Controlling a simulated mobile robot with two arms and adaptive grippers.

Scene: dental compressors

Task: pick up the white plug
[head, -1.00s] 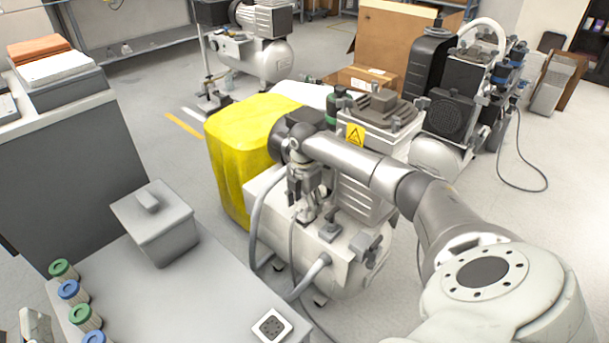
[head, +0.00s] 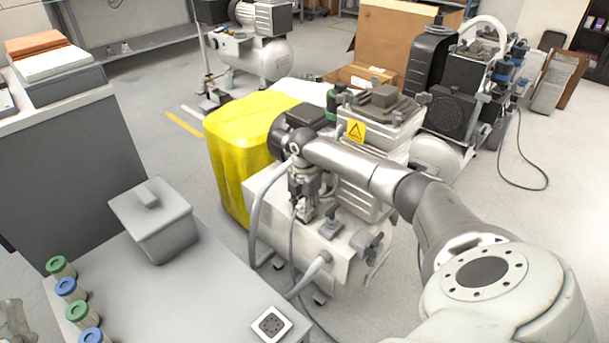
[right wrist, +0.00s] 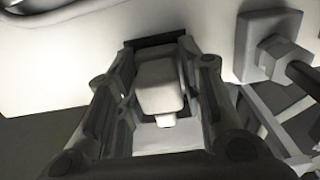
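The white plug (right wrist: 160,85) is a small pale block with a little nub, seen between the fingers in the right wrist view. My right gripper (right wrist: 158,95) has its two dark finger pads close against the plug's two sides, and it looks shut on it. In the head view the right gripper (head: 304,208) points down at the near end of the white compressor tank (head: 340,262). The plug cannot be made out there, behind the fingers. I cannot make out my left gripper.
A yellow container (head: 232,165) stands behind the gripper. Grey hoses (head: 257,205) loop beside the tank. A grey fitting (right wrist: 270,45) lies right of the fingers. The grey table (head: 190,290) at front left holds a lidded box (head: 152,222) and several jars.

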